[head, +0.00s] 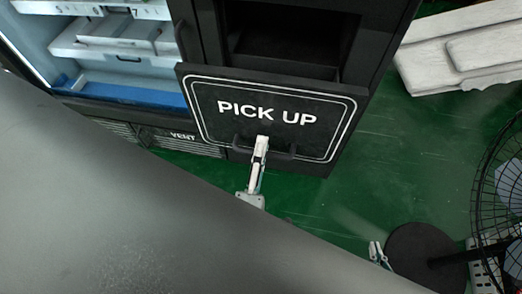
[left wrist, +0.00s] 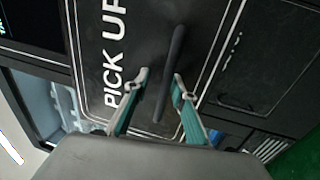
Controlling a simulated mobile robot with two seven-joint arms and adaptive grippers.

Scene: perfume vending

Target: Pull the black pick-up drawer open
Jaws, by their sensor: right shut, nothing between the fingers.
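The black pick-up drawer (head: 225,100) has a front panel with white "PICK UP" lettering and a white border. Its dark bar handle (head: 285,155) is low on the panel, and the drawer front also shows in the left wrist view (left wrist: 95,60). My left gripper (head: 262,142) is at the handle. In the left wrist view, the left gripper's fingers (left wrist: 159,76) are apart, with the handle (left wrist: 172,70) running between them; contact is unclear. My right gripper (head: 377,252) is shut and empty, low over the floor, away from the drawer.
A dark opening (head: 290,35) lies above the drawer panel. A lit display case (head: 110,40) with white trays is at upper left. A black fan (head: 505,180) stands at right and white slabs (head: 465,45) lie at upper right. Green floor (head: 390,165) is clear between.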

